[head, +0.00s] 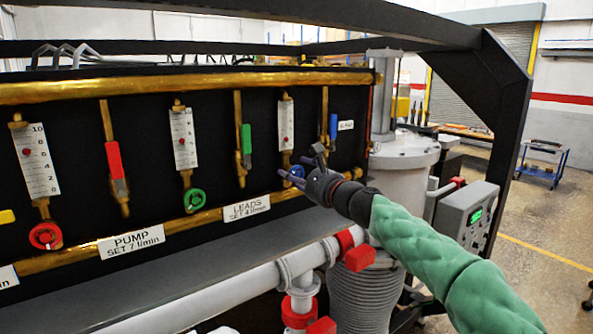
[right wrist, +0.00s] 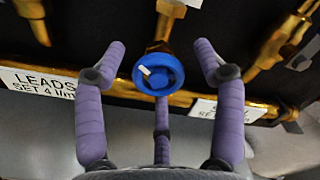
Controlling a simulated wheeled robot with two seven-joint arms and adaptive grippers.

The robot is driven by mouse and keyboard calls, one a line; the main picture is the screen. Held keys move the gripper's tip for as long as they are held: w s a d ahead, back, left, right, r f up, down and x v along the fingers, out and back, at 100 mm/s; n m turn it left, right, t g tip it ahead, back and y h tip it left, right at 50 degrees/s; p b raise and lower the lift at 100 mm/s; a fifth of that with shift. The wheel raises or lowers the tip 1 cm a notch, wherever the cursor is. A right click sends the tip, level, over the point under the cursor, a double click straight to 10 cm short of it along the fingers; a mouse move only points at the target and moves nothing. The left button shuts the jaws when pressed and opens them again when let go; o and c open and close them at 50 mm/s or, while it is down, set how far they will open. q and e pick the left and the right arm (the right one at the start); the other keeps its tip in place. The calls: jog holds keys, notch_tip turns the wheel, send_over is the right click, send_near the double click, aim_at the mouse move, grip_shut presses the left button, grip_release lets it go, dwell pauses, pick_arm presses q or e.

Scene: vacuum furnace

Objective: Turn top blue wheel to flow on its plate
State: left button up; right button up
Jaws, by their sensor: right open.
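The blue wheel (head: 296,173) sits on the brass pipework below a white flow gauge (head: 286,124) with a red float near its middle. My right gripper (head: 306,168) reaches it from the right and partly covers it. In the right wrist view the blue wheel (right wrist: 158,72), with a white mark on its face, lies between my open purple fingers (right wrist: 157,60), with no clear contact. The LEADS plate (head: 246,208), "SET 4 l/min", is left of the wheel. Another plate (right wrist: 213,110) to its right is partly hidden by a finger. My left gripper is not in view.
A green wheel (head: 194,200) and a red wheel (head: 45,236) stand further left, with the PUMP plate (head: 131,243) between them. A blue-handled lever (head: 333,127) is close right of the gauge. White pipes (head: 215,290) run below the panel.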

jog(key=shift+w+a+f, duration=0.1)
jog(key=shift+w+a, duration=0.2)
jog(key=shift+w, duration=0.15)
jog(key=shift+s, duration=0.15)
jog(key=c, duration=1.2)
jog(key=shift+o, duration=0.2)
jog(key=n+b, duration=0.1)
jog(key=n, duration=0.1)
jog(key=shift+f+n+b, duration=0.1)
jog(key=shift+n+b, duration=0.3)
jog(key=n+b, duration=0.2)
jog(key=n, duration=0.2)
jog(key=shift+d+n, duration=0.1)
jog(key=shift+n, duration=0.2)
jog(key=n+b, duration=0.3)
jog(key=n, duration=0.2)
jog(key=shift+r+n+b, duration=0.3)
jog(key=shift+n+b, duration=0.3)
jog(key=shift+n, duration=0.5)
